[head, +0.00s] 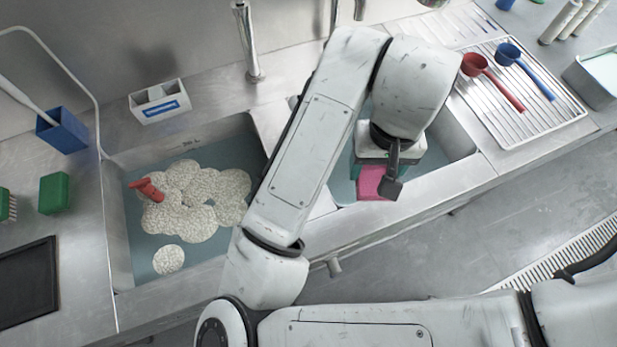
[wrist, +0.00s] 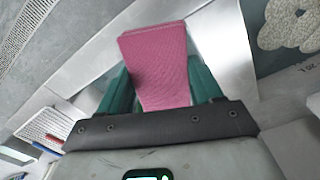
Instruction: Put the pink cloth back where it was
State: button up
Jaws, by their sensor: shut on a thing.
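The pink cloth (head: 371,182) shows below my wrist in the head view, over the right sink basin near its front edge. In the wrist view the pink cloth (wrist: 158,62) is a flat folded slab between the two green fingers of my gripper (wrist: 160,90). The gripper is shut on it. In the head view my gripper (head: 356,172) is mostly hidden by my own wrist. I cannot tell from these frames whether the cloth touches anything below.
The left basin (head: 140,255) holds blue water with whitish foam (head: 200,200) and a red-handled thing (head: 150,190). A red scoop (head: 475,65) and a blue scoop (head: 508,53) lie on the rack (head: 540,115) at right. A metal divider separates the basins.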

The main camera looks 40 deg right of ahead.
jog(key=w+a+f, duration=0.2)
jog(key=w+f, duration=0.1)
jog(key=w+a+f, duration=0.2)
jog(key=w, duration=0.2)
jog(key=w+a+f, duration=0.3)
jog(key=shift+w+f+b, duration=0.25)
jog(key=shift+f+b, duration=0.1)
jog(key=shift+b, duration=0.05)
jog(key=shift+w+a+f, duration=0.1)
jog(key=shift+w+f, duration=0.15)
jog(key=shift+f, duration=1.75)
jog(key=shift+f, duration=0.25)
jog(key=o, duration=1)
jog(key=shift+r, duration=0.1)
notch_tip(320, 180, up, 12)
jog(key=shift+r+p, duration=0.15)
jog(key=shift+p, duration=0.15)
